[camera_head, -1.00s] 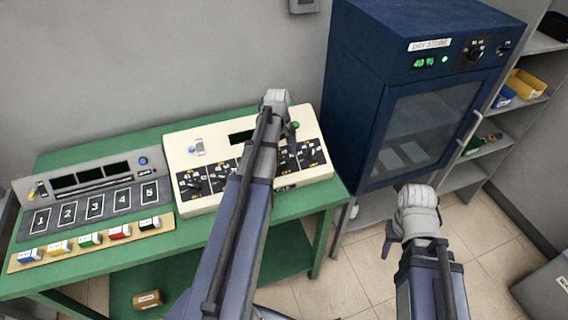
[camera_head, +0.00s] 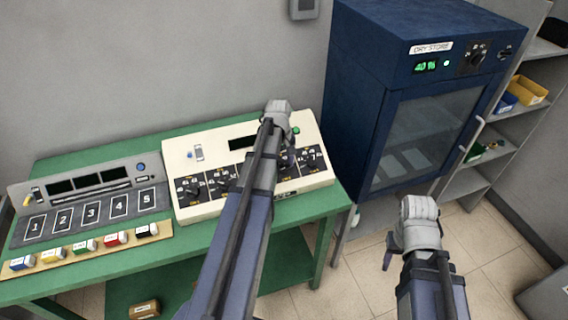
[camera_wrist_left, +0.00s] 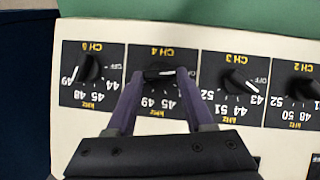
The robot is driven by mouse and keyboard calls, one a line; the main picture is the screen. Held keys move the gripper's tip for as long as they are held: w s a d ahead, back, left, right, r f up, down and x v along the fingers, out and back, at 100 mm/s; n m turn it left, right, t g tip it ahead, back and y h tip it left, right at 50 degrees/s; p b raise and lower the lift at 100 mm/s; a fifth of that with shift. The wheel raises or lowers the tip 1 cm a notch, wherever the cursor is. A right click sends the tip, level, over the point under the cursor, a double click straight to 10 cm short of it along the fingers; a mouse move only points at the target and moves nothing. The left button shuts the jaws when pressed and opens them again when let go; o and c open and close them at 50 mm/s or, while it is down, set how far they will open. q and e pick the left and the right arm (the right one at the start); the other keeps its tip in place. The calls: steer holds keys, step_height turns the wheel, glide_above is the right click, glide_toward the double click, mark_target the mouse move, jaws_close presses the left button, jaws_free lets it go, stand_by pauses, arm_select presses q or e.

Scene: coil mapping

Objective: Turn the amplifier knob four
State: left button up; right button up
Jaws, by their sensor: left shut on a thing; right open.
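The amplifier (camera_head: 183,168) is a cream box on the green bench, with black panels and a row of black knobs. In the left wrist view its labels appear upside down. The CH 4 knob (camera_wrist_left: 158,72), black with a white pointer line, sits between the two purple fingers of my left gripper (camera_wrist_left: 159,78), which is shut on it. The pointer is turned to the right in that view. In the head view my left arm hides part of the amplifier's face. My right gripper (camera_head: 390,254) is open and empty, in the air in front of the blue cabinet.
The CH 5 knob (camera_wrist_left: 88,68) and CH 3 knob (camera_wrist_left: 238,80) flank CH 4 closely. A grey unit with numbered pads (camera_head: 90,215) and a strip of coloured blocks (camera_head: 85,247) stand left on the bench. The blue dry-store cabinet (camera_head: 365,75) stands right, beside shelves.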

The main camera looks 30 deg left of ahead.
arm_select(q)
jaws_close()
